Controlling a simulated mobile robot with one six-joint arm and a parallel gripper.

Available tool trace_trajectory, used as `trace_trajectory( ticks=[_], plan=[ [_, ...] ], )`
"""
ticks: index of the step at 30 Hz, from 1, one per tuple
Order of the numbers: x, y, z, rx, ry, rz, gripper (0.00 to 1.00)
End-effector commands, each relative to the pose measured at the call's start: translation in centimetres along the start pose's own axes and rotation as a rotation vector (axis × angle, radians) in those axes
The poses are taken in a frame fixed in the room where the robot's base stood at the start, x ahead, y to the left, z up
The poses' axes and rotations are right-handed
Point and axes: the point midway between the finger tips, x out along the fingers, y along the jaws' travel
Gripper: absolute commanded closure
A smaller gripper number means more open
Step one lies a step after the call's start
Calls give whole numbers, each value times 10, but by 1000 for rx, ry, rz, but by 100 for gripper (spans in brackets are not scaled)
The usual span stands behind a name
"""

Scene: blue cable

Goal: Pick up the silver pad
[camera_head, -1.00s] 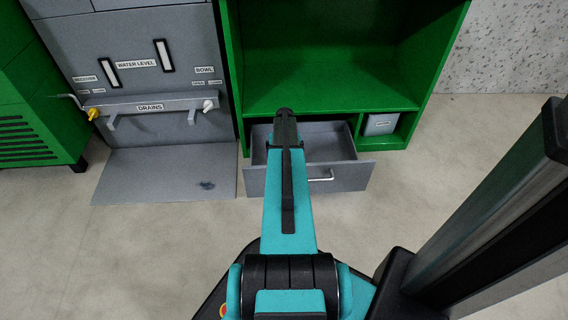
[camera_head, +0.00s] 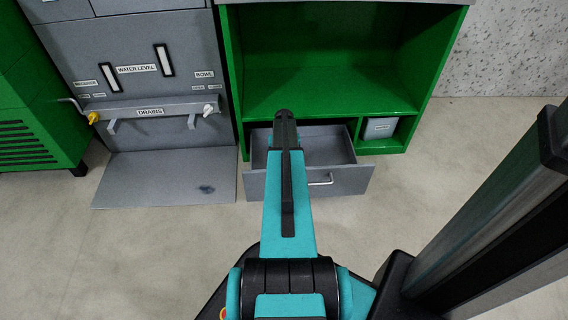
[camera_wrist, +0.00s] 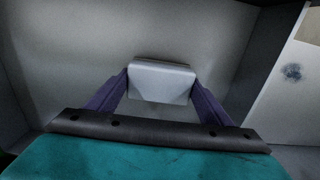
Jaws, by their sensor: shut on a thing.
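The silver pad (camera_wrist: 161,82) is a pale grey block with a flat top and a sloping front face, seen in the wrist view. My gripper (camera_wrist: 161,88) has its two purple fingers on either side of the pad and is shut on it. Behind the pad is the plain grey inside of the open drawer (camera_head: 335,181). I cannot tell whether the pad touches the drawer floor. In the head view my arm hides the gripper and the pad.
The drawer is pulled out below a green cabinet (camera_head: 330,95). A small grey bin (camera_head: 380,128) sits in the compartment to its right. At left stands a grey panel with a drain pipe (camera_head: 150,110) and a flat plate (camera_head: 165,180) near the floor. Open floor lies in front.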

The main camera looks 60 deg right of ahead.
Motion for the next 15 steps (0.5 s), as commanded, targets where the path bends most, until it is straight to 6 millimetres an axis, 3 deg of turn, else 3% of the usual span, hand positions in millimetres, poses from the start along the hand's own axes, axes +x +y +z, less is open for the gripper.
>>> trace_trajectory(
  ticks=[15],
  plan=[
    [-77,0,0,0,2,0,55]
  ],
)
